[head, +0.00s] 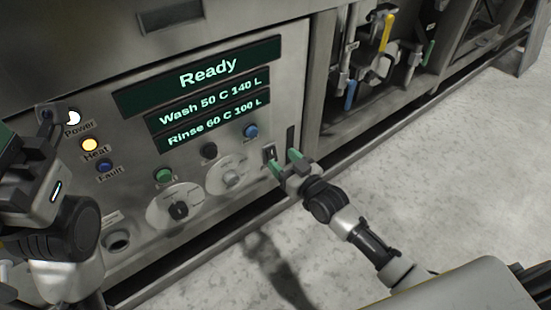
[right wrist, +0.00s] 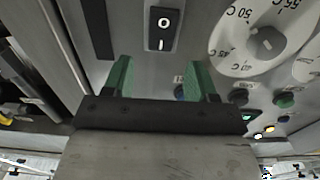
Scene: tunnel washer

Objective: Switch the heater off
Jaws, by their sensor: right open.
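The black rocker switch (head: 269,153) sits on the steel panel, right of the dials. In the right wrist view the switch (right wrist: 163,30) shows O and I marks, beyond my fingertips; which side is pressed I cannot tell. My right gripper (head: 286,162) is open and empty, its green fingers close in front of the panel by the switch. Its fingers (right wrist: 160,75) stand apart in the right wrist view; contact is not visible. The Heat lamp (head: 90,145) glows amber. My left gripper (head: 12,150) is at the left edge, partly cut off, its jaw opening unclear.
The display (head: 209,69) reads Ready. The temperature dial (head: 229,175) is left of the switch, and another dial (head: 178,209) is further left. Blue (head: 250,131), black (head: 209,150) and green (head: 164,175) buttons are nearby. Pipes and a yellow-handled valve (head: 386,32) are right. Floor is clear.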

